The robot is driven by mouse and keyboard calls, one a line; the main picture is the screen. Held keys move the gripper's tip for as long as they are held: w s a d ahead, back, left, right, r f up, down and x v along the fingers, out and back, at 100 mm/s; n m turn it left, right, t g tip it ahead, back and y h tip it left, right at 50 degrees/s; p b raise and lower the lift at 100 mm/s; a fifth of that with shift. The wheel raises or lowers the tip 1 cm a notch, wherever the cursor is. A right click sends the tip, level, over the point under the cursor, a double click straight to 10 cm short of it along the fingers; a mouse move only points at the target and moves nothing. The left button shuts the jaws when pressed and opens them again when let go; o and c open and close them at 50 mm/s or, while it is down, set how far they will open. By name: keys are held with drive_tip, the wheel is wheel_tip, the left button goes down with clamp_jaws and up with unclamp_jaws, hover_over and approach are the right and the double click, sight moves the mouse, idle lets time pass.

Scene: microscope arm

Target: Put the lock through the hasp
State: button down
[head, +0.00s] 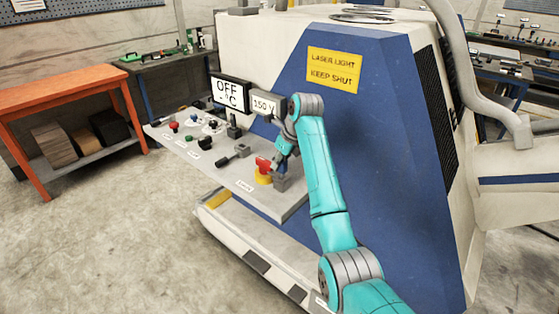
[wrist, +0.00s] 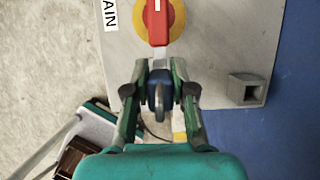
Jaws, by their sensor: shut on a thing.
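My gripper (wrist: 160,75) is shut on the blue lock (wrist: 158,87), whose grey curved part (wrist: 159,104) shows between the fingers. The lock is just below the red switch handle (wrist: 158,22) in the wrist view; I cannot tell whether they touch. The handle sits on a yellow disc (wrist: 176,20). In the head view, the red handle (head: 263,164) stands on its yellow base (head: 264,179) near the panel's front right corner, and my gripper (head: 279,163) is beside it. I cannot make out the hasp or whether the lock passes through anything.
A grey square, hollow holder (wrist: 247,88) stands on the panel, right of the gripper. The grey panel (head: 238,173) carries knobs, a lever and small displays (head: 230,92). The blue machine side (head: 375,130) rises behind my arm. An orange bench (head: 60,88) stands at left; open floor lies between.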

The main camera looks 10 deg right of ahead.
drive_tip(key=shift+f, duration=1.1)
drive_tip(key=c, duration=0.9)
unclamp_jaws()
drive_tip(key=v, duration=0.7)
drive_tip(key=shift+r, duration=0.25)
drive_tip(key=shift+s, duration=0.1)
